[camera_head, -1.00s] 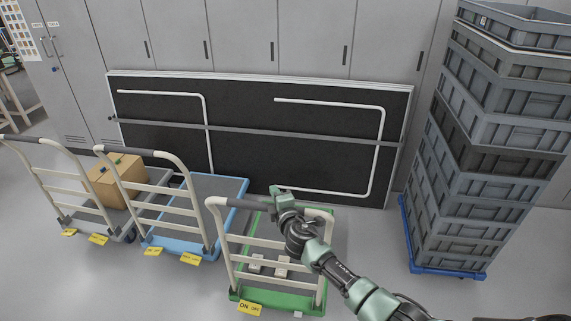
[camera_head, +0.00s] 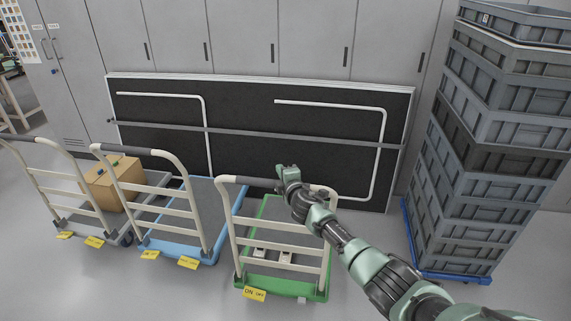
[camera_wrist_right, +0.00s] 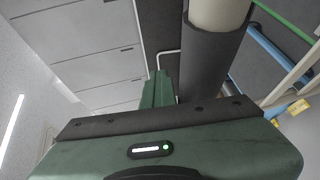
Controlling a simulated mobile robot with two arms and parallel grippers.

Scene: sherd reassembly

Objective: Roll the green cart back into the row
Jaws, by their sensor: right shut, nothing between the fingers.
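The green cart (camera_head: 316,293) has a green-rimmed deck and an upright cream push frame with a dark grip on its top bar. It stands to the right of the blue cart (camera_head: 206,257), with a floor gap between them. My right gripper (camera_head: 284,174) is shut and empty at the green cart's top bar, and its arm crosses the frame's right part. In the right wrist view the shut fingers (camera_wrist_right: 158,88) are beside the dark grip (camera_wrist_right: 203,62). I cannot tell whether they touch it. My left gripper is not in view.
A grey cart (camera_head: 73,214) carrying a cardboard box (camera_head: 103,190) stands at far left. A black panel (camera_head: 250,165) leans on grey lockers (camera_head: 240,35) behind the carts. A tall stack of grey crates (camera_head: 480,190) on a blue dolly stands at right. The front floor is clear.

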